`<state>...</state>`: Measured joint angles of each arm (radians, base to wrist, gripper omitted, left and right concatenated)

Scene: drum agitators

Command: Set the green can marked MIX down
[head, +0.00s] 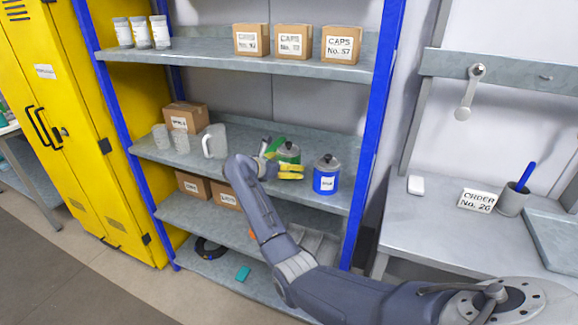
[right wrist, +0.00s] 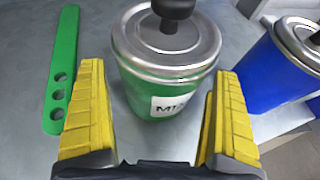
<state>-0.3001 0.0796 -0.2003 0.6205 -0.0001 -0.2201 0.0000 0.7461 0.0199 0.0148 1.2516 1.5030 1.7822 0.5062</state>
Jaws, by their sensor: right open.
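The green can marked MIX (right wrist: 152,88) stands upright on the grey middle shelf (right wrist: 75,140), with a metal lid and a black knob on top. My right gripper (right wrist: 152,105) is open, its yellow fingers on either side of the can's near part, with gaps showing between fingers and can. In the head view the green can (head: 289,152) is partly hidden by my right gripper (head: 290,171) and arm. My left gripper is not in view.
A blue can (head: 327,175) stands close to the right of the green can. A flat green strip with holes (right wrist: 62,75) lies to its left.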

